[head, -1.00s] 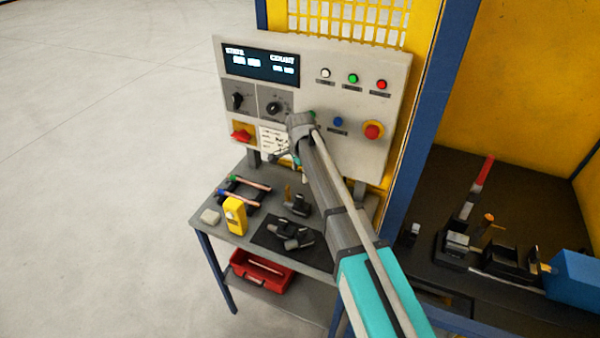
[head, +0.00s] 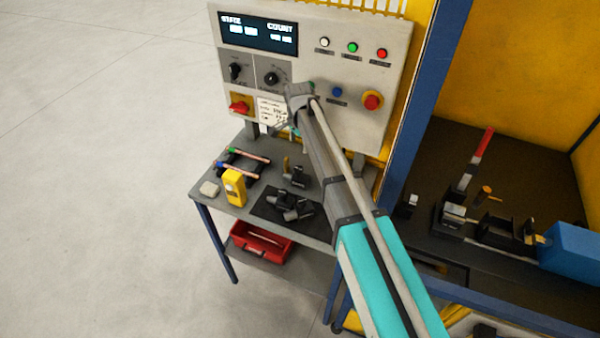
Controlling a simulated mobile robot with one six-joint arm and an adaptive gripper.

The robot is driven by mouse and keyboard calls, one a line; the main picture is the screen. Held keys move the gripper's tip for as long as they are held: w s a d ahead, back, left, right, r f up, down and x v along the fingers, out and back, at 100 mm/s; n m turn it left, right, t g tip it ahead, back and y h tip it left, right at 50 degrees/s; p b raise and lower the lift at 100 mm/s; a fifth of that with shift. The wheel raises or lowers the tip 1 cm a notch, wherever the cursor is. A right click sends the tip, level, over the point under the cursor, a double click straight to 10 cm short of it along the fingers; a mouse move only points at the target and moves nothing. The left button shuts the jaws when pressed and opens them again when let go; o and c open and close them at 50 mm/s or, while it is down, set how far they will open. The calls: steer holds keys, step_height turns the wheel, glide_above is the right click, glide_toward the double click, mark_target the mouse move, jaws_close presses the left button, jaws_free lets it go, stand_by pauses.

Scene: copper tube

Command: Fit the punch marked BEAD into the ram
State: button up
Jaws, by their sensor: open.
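Several dark tooling pieces (head: 292,204) lie on a black mat (head: 262,211) on the grey side table. Another dark piece (head: 299,177) stands just behind the mat. No BEAD marking is readable, so I cannot tell which piece is that punch. At the right, a bench machine carries dark blocks (head: 495,232) in line with a blue housing (head: 572,250); the ram is not clearly distinguishable there. My gripper (head: 284,127) is small and partly hidden by my wrist, in front of the control panel. It is open, apart from the tooling, above the table's back.
The control panel (head: 352,75) stands behind my arm. A red bin (head: 262,240) is below. A blue post (head: 425,110) separates the machine bay.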

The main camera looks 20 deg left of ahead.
mark_target(299, 168)
steer(key=n, duration=2.4)
steer(key=shift+s+a+f, duration=0.1)
steer(key=shift+s+f, duration=0.05)
steer(key=shift+s, duration=0.05)
steer(key=shift+f, duration=0.15)
step_height(299, 168, down, 8)
steer(key=b, duration=0.9)
steer(key=shift+f, duration=0.15)
steer(key=shift+w+f+b, duration=0.15)
steer(key=shift+f+b, duration=2.4)
steer(key=shift+f, duration=0.05)
